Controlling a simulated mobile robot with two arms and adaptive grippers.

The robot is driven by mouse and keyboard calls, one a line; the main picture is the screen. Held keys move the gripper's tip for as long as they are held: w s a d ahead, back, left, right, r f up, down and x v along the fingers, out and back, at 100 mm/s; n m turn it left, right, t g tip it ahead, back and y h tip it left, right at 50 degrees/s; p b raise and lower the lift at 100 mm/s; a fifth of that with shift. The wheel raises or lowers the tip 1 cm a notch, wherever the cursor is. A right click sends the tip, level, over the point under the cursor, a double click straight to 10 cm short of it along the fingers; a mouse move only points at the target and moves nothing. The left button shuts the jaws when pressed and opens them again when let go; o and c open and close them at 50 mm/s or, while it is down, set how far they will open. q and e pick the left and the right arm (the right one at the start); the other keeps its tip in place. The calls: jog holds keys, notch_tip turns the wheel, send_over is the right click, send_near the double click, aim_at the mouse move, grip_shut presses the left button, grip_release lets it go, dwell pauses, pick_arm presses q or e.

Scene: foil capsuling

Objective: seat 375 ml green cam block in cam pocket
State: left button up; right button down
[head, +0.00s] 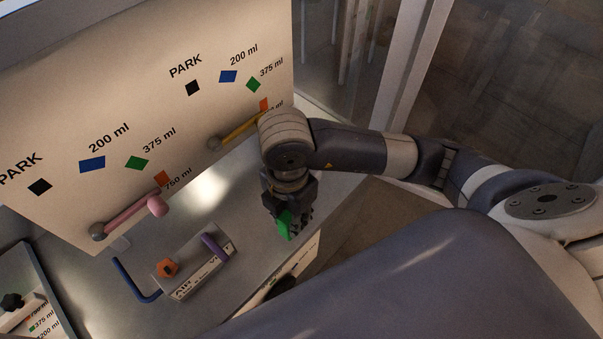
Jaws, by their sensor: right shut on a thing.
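My right gripper (286,226) reaches down over the metal machine top, near its right edge. It is shut on the green cam block (284,227), of which a green face shows below and between the dark fingers. The block looks held above the surface, but the exact gap cannot be told. I cannot make out the cam pocket for sure; the gripper and arm hide part of the surface there. My left gripper is not in view.
A cream panel (150,90) bears PARK, 200, 375 and 750 ml marks, with a pink lever (128,214) and a yellow lever (238,130). A labelled plate (195,262) has an orange knob (167,268) and purple handle (215,247). A blue handle (134,283) is left of it.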

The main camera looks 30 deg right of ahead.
jog(key=shift+w+d, duration=0.15)
jog(key=shift+w, duration=0.15)
jog(key=w+d+f, duration=0.1)
jog(key=w+d, duration=0.2)
jog(key=w, duration=0.1)
jog(key=w+d+f+p, duration=0.1)
jog(key=w+d+f, duration=0.1)
jog(key=w+d, duration=0.1)
jog(key=w+d+f+p, duration=0.1)
jog(key=w+d, duration=0.2)
jog(key=w, duration=0.2)
jog(key=shift+d+f, duration=0.15)
jog(key=shift+d, duration=0.05)
jog(key=shift+f, duration=0.25)
jog(key=shift+f, duration=0.1)
jog(key=shift+f, duration=0.15)
jog(key=c, duration=1.3)
grip_release()
